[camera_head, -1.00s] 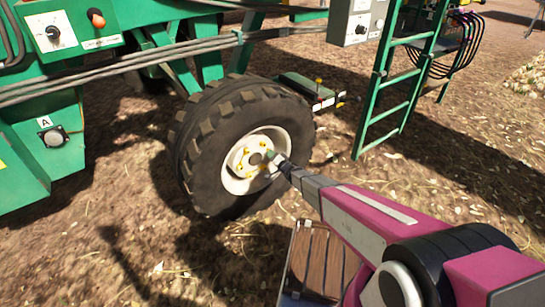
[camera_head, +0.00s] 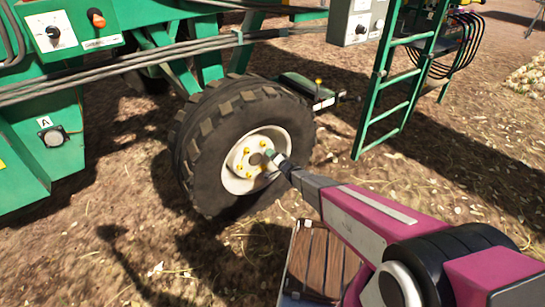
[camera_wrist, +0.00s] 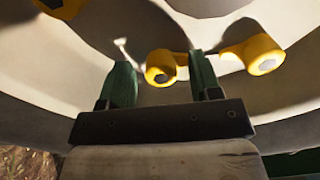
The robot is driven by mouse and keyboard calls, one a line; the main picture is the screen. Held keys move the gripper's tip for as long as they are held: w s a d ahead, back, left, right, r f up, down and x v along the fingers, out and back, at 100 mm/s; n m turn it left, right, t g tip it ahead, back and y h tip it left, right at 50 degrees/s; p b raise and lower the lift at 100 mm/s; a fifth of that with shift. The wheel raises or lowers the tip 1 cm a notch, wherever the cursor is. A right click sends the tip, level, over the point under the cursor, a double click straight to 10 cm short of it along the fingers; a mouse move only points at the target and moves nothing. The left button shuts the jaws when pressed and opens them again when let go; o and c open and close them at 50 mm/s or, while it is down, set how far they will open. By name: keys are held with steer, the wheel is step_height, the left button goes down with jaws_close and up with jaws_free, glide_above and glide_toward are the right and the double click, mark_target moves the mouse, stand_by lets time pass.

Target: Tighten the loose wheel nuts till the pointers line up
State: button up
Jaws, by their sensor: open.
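The large black tyre (camera_head: 210,150) has a white wheel rim (camera_head: 238,184) with several yellow-capped wheel nuts around its hub. In the wrist view, one yellow nut cap (camera_wrist: 160,67) with a dark centre sits between the two green fingers of my gripper (camera_wrist: 161,63), near the fingertips. The fingers are open, with visible gaps on both sides of the cap. A second nut cap (camera_wrist: 262,56), to the right, has a yellow pointer reaching left. A third cap (camera_wrist: 62,7) is cut off at the top left. In the head view, my gripper (camera_head: 274,158) is at the rim's right side and hides part of it.
A green ladder (camera_head: 398,80) stands right of the wheel. The green machine body (camera_head: 25,150), with a control panel (camera_head: 62,30), is at the left. A wooden-topped box (camera_head: 318,258) sits below my arm. Open straw-covered ground lies at the front left.

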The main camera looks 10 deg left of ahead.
steer(key=v, duration=1)
steer(key=shift+s+d, duration=0.25)
steer(key=shift+d, duration=0.05)
steer(key=w+d+r+g+h, duration=0.1)
steer(key=d+r+h, duration=0.25)
steer(key=d, duration=0.45)
steer(key=d+r+m+h, duration=0.1)
steer(key=d+r+h, duration=0.2)
steer(key=d+h, duration=0.35)
steer(key=w+d+r+g+h, duration=0.1)
steer(key=d+r+h, duration=0.2)
steer(key=d, duration=0.7)
steer(key=s+d+r+n+g, duration=0.1)
steer(key=s+d+r+g, duration=0.3)
steer(key=s, duration=0.5)
steer(key=s+d+r+n+g, duration=0.2)
steer(key=s+d+r+g, duration=0.3)
steer(key=s+d, duration=0.3)
steer(key=s, duration=0.2)
steer(key=shift+s+g+h, duration=0.25)
steer(key=shift+g+h, duration=0.05)
steer(key=shift+g, duration=0.1)
